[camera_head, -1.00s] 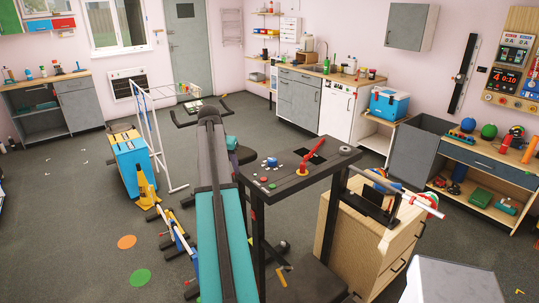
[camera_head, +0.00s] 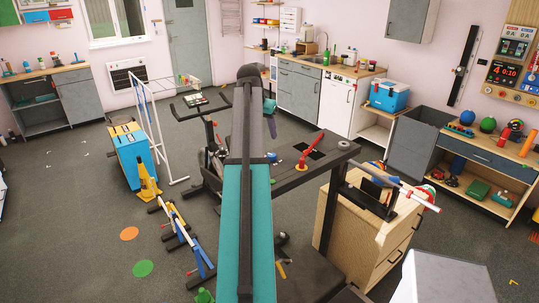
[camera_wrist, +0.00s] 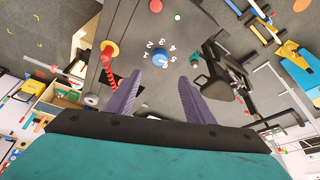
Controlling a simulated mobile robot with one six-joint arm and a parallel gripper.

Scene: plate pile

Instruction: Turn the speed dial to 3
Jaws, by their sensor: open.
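The speed dial (camera_wrist: 159,57) is a blue round knob on a dark console (camera_wrist: 125,28), with white numerals around it in the wrist view. I cannot clearly read its pointer setting. In the head view a bit of the blue dial (camera_head: 272,157) shows just right of my arm, on the console (camera_head: 318,168). My gripper (camera_wrist: 172,80) is open, its two purple-grey fingers apart and empty.
A red lever with a yellow collar (camera_wrist: 110,52) stands on the console near the dial. A red button (camera_wrist: 155,5) and a green light (camera_wrist: 177,17) are also on it. An exercise bike (camera_head: 207,140) is behind left of my arm, and a wooden cabinet (camera_head: 350,235) right.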

